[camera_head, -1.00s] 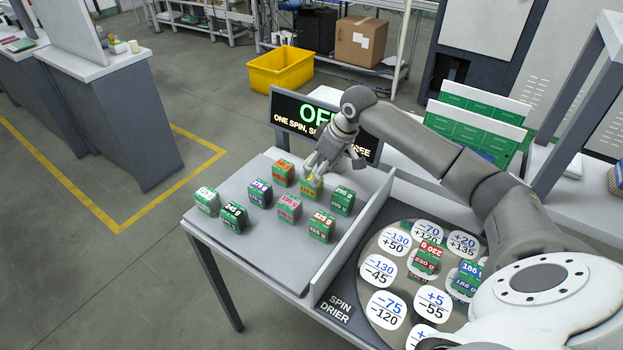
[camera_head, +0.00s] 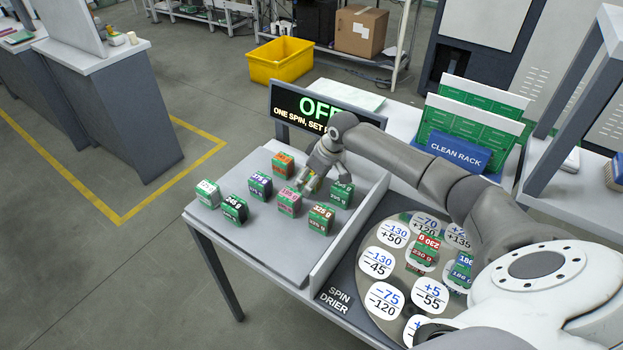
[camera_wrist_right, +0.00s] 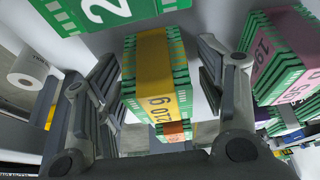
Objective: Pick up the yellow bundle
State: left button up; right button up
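The yellow bundle (camera_wrist_right: 155,65), green boards with a yellow band marked 210 g, lies between the fingers of my right gripper (camera_wrist_right: 158,88) in the right wrist view. The fingers stand apart on both sides of it, with a narrow gap visible on the right. In the head view my right gripper (camera_head: 308,184) reaches down over the grey tray table (camera_head: 250,225) and hides most of the yellow bundle. My left gripper is not in view.
The spin drier disc (camera_head: 372,275) is right of a raised divider. A sign (camera_head: 322,112) stands behind.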

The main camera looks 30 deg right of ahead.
jog(key=c, duration=1.1)
jog(key=shift+r, duration=0.1)
jog(key=shift+c, duration=0.2)
